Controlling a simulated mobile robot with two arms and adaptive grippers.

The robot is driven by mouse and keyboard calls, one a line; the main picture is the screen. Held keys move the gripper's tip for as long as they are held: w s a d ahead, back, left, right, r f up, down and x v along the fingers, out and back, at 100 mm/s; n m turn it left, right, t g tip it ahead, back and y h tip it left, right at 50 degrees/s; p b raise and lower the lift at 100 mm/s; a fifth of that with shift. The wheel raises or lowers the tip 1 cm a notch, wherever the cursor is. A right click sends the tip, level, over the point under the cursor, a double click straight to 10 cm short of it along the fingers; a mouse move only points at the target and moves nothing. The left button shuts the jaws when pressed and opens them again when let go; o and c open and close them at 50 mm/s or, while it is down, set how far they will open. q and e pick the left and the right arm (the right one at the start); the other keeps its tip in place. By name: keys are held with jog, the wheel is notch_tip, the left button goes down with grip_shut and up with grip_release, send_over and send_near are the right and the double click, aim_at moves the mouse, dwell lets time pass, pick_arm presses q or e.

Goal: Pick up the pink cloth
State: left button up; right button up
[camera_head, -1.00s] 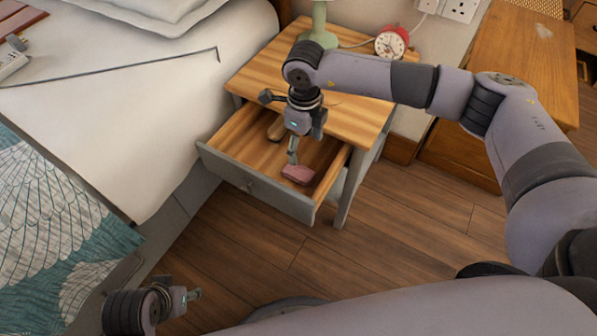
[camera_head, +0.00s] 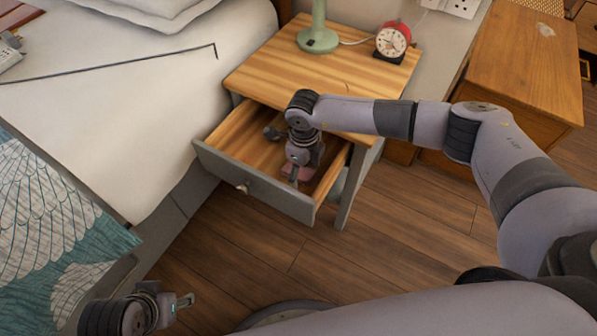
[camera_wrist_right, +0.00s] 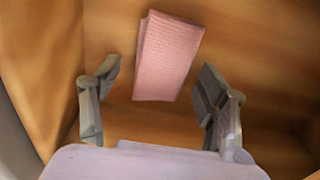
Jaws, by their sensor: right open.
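The pink cloth (camera_wrist_right: 168,55) is a folded, textured piece lying on the wooden floor of the open drawer (camera_head: 258,190). In the head view the pink cloth (camera_head: 304,172) is partly hidden by my right gripper (camera_head: 294,178). In the right wrist view my right gripper (camera_wrist_right: 160,105) is open and empty, with the cloth ahead of and between the lines of its two fingers. My left gripper (camera_head: 183,302) is low at the left of the head view, away from the drawer.
The drawer belongs to a nightstand (camera_head: 290,75) with a green lamp (camera_head: 317,38) and a red alarm clock (camera_head: 391,42) on top. The drawer walls stand close around my right gripper. A bed (camera_head: 110,100) is on the left. Bare wood floor (camera_head: 400,225) lies at the right.

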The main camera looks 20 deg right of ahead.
aim_at(303, 170)
jog(key=shift+c, duration=0.2)
jog(key=shift+r, duration=0.1)
jog(key=c, duration=1.1)
notch_tip(303, 170, up, 8)
jog(key=shift+w+p, duration=0.1)
jog(key=shift+p, duration=0.8)
pick_arm(q)
jog(key=p+x, duration=0.1)
jog(key=x, duration=0.4)
jog(key=shift+d+f+p, duration=0.15)
jog(key=shift+f+p, duration=0.05)
jog(key=shift+p, duration=0.1)
pick_arm(e)
notch_tip(303, 170, up, 12)
